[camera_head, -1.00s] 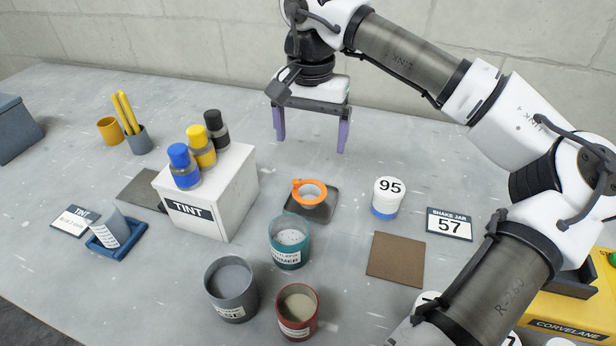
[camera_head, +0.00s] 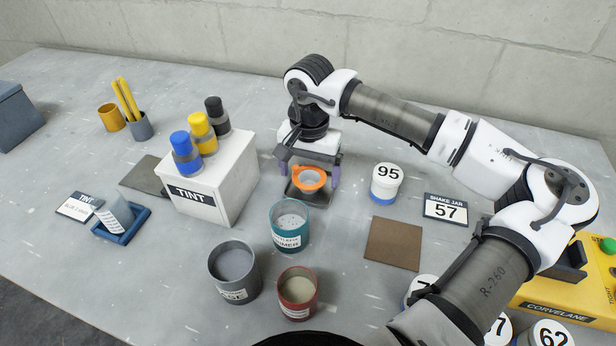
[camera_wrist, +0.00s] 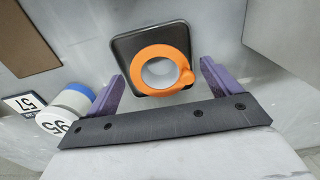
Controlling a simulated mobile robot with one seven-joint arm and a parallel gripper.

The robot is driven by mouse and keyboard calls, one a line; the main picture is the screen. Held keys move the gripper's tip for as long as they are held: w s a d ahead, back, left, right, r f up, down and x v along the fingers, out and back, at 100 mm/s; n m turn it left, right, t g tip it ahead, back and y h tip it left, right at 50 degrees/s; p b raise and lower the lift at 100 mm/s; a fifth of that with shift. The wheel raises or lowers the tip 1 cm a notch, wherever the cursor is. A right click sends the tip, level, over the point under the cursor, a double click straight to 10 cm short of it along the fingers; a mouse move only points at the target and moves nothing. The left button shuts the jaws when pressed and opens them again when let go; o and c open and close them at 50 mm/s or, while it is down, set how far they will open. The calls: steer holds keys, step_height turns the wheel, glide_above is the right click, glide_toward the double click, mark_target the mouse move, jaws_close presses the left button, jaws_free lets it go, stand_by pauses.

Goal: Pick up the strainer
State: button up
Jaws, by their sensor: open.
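The strainer is an orange ring with a small tab and a pale grey middle. It rests on a dark square tray in the head view, with the strainer (camera_head: 309,180) near the table's middle and the tray (camera_head: 302,198) under it. In the wrist view the strainer (camera_wrist: 160,72) sits between and slightly beyond the purple fingers, over the tray (camera_wrist: 125,45). My gripper (camera_head: 308,176) is open, with one finger on each side of the strainer. It also shows in the wrist view (camera_wrist: 162,80). Neither finger clearly touches the ring.
A white jar marked 95 (camera_head: 386,184) stands right of my gripper. A white TINT box (camera_head: 223,180) with several bottles stands left. A teal can (camera_head: 289,226), a grey can (camera_head: 233,268) and a red can (camera_head: 297,292) stand in front. A brown mat (camera_head: 394,243) lies flat at right.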

steer(key=shift+f, duration=0.25)
steer(key=c, duration=1)
steer(key=shift+r, duration=0.1)
step_height(320, 180, up, 20)
steer(key=shift+b, duration=0.6)
steer(key=shift+s, duration=0.1)
